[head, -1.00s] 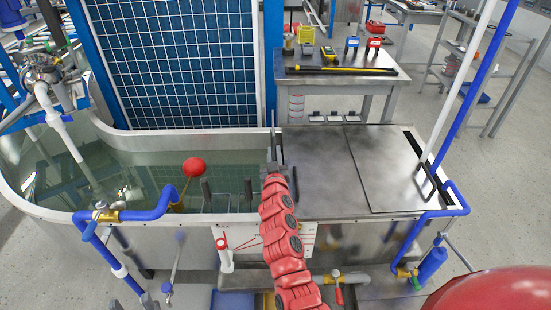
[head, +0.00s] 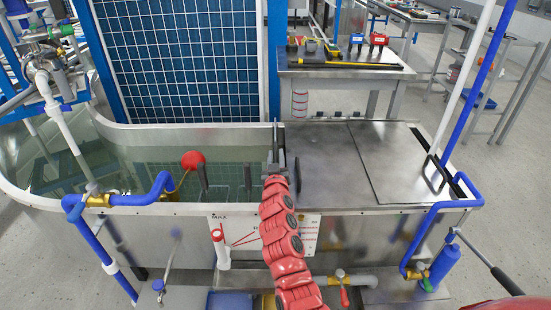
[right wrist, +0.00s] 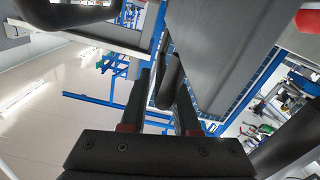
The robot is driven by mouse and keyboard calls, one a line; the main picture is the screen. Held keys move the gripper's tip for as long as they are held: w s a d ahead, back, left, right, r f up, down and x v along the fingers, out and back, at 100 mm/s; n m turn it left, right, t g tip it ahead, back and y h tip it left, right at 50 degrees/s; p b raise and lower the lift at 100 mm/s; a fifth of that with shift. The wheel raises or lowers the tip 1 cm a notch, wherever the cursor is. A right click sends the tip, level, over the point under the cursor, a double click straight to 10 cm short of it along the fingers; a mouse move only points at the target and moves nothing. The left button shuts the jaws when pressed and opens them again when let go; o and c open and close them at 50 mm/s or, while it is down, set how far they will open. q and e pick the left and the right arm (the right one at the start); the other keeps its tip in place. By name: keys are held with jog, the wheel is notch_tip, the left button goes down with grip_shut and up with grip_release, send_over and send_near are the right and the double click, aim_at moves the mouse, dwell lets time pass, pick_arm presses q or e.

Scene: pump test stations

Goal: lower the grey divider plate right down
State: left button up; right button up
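The grey divider plate (head: 275,138) shows edge-on in the head view. It is a thin upright edge at the right end of the tank's open water, beside the steel cover. In the right wrist view its broad grey face (right wrist: 225,45) fills the upper middle. My right gripper (head: 280,165) is at the plate. In the right wrist view its black fingers (right wrist: 162,85) stand a little apart with a dark bar (right wrist: 171,80) between them, apparently the plate's grip. The plate's lower edge is hidden. My left gripper is not in view.
The tank (head: 150,208) holds water, with a red ball (head: 193,160) on a rod and dark posts (head: 248,178). Blue pipes (head: 150,200) run along its front rim. The flat steel cover (head: 330,165) is clear. A bench (head: 340,72) with tools stands behind.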

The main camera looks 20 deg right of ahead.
jog(key=shift+o, duration=1)
jog(key=shift+s+a, duration=0.1)
jog(key=shift+s+a+f, duration=0.1)
jog(key=shift+s, duration=0.25)
jog(key=p+v, duration=0.1)
jog(key=v, duration=1.5)
jog(key=shift+s+p, duration=0.2)
jog(key=shift+p, duration=0.2)
